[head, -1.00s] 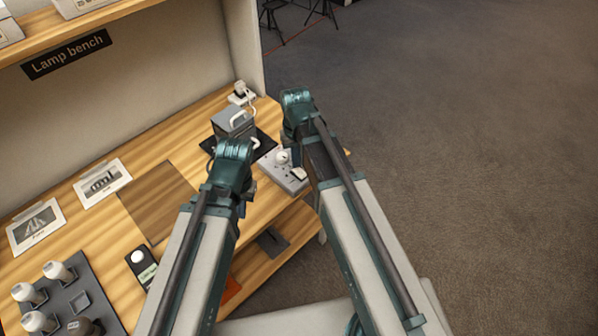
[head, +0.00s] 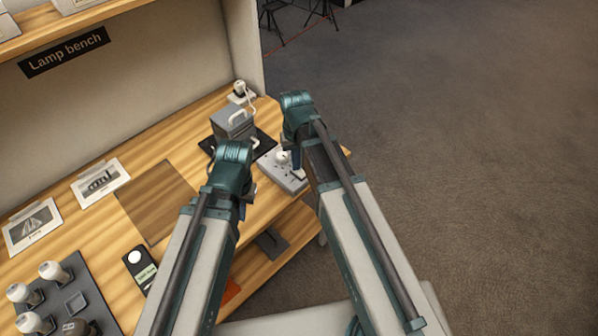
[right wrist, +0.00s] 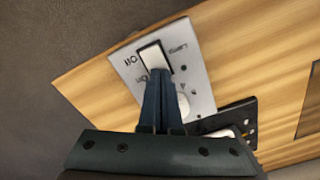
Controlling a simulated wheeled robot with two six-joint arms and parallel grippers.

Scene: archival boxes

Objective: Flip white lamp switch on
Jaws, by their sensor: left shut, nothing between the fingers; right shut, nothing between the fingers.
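The switch plate (head: 279,172) is a light grey panel at the right end of the bench, with a round white knob on it. In the right wrist view the white rocker switch (right wrist: 153,56) sits on this plate (right wrist: 190,68), between the labels "Off" and "On", with "Lamp" beside it. My right gripper (right wrist: 159,74) is shut and empty, its fingertips at the "On" end of the rocker; whether they press it I cannot tell. In the head view the right gripper (head: 297,166) partly hides the rocker. My left gripper (head: 234,152) is shut and empty, above the bench left of the plate.
A grey box with a handle (head: 232,122) stands on a black mat behind the grippers. A white socket with a plug (head: 240,92) is behind it. Picture cards (head: 100,182) and a tray of white bulbs (head: 92,305) are at the left.

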